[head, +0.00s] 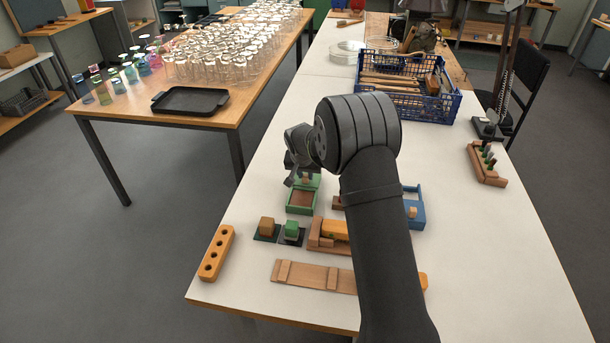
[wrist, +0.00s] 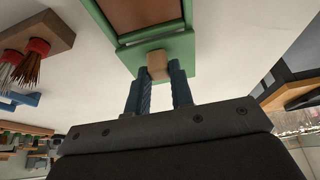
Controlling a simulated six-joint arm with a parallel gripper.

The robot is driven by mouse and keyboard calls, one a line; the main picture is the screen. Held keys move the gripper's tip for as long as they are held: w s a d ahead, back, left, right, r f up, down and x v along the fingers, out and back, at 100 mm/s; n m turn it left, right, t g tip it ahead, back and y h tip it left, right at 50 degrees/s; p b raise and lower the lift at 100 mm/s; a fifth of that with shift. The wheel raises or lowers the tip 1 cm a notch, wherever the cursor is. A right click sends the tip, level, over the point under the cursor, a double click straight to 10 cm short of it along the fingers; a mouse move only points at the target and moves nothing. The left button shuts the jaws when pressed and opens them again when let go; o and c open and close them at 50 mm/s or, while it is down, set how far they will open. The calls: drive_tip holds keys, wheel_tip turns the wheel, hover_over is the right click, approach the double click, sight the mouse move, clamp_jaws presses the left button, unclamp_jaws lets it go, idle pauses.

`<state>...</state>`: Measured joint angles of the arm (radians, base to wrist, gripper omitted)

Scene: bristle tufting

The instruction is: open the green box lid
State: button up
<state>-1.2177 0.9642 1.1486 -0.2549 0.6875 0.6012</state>
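The green box (head: 300,203) stands on the white table, and its brown inside shows in both views. The green lid (wrist: 183,48) lies at the far end of the box, off most of the opening, with a small wooden knob (wrist: 158,66) on it. My gripper (wrist: 160,78) has its two blue fingers on either side of the knob, seemingly touching it, so it looks shut on the knob. In the head view my gripper (head: 304,178) is over the lid end, and my arm hides part of it.
A blue box (head: 415,212) stands right of my arm. Small blocks on dark squares (head: 267,229), an orange block with holes (head: 216,253) and a wooden strip (head: 310,276) lie nearer. A blue crate (head: 436,106) stands farther back. Table left of the green box is clear.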

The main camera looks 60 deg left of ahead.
drive_tip(key=o, duration=0.4)
drive_tip(key=shift+w+a, duration=0.1)
drive_tip(key=shift+r, duration=0.1)
drive_tip(key=v, duration=1.7)
drive_tip(key=shift+r, duration=0.15)
drive_tip(key=x, duration=1.7)
drive_tip(key=shift+f, duration=0.3)
drive_tip(key=shift+r, duration=0.1)
